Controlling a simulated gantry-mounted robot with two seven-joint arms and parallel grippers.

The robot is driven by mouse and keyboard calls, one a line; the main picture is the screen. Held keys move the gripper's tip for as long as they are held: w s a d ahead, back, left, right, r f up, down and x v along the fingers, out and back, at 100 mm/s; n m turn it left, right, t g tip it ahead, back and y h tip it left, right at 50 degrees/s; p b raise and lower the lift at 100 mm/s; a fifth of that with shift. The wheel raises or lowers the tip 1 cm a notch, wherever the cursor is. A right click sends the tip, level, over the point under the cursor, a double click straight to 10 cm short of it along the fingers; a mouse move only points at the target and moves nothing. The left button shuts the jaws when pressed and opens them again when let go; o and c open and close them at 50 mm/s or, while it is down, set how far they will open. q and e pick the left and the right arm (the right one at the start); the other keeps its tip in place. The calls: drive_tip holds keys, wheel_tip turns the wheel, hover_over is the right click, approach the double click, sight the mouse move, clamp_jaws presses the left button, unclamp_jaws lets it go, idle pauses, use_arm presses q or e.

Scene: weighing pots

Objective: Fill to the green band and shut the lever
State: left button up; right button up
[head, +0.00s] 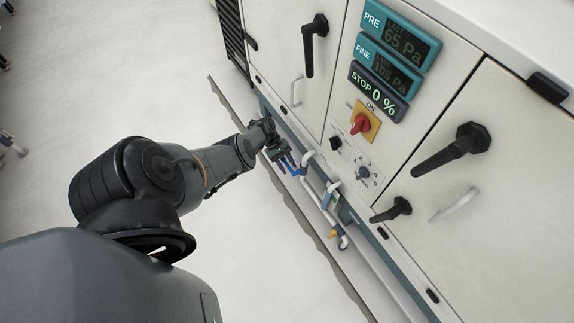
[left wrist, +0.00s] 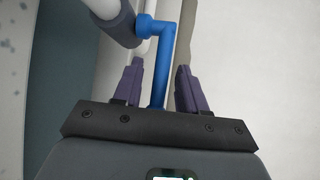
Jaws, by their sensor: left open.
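The blue lever (head: 294,168) is on the white pipe low along the cabinet front. My left gripper (head: 284,158) is at the lever. In the left wrist view, the lever (left wrist: 158,88) runs down between the two purple fingers of the gripper (left wrist: 160,72). They stand apart with gaps on both sides, so the gripper is open around the lever, not closed on it. A small upright gauge (head: 331,194) with a greenish part is on the pipework; its level is too small to read. My right gripper is not in view.
The cabinet front has black handles (head: 455,148), a red and yellow rotary switch (head: 364,122), and displays reading 65 Pa, 105 Pa and "STOP 0 %" (head: 378,88). A small orange-yellow fitting (head: 333,234) is on the lower pipe.

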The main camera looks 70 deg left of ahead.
use_arm(q)
drive_tip(key=p+v, duration=0.4)
drive_tip(key=v, duration=0.6)
drive_tip(key=shift+a+r+p, duration=0.25)
drive_tip(key=shift+r+p, duration=0.05)
drive_tip(key=shift+s, duration=0.15)
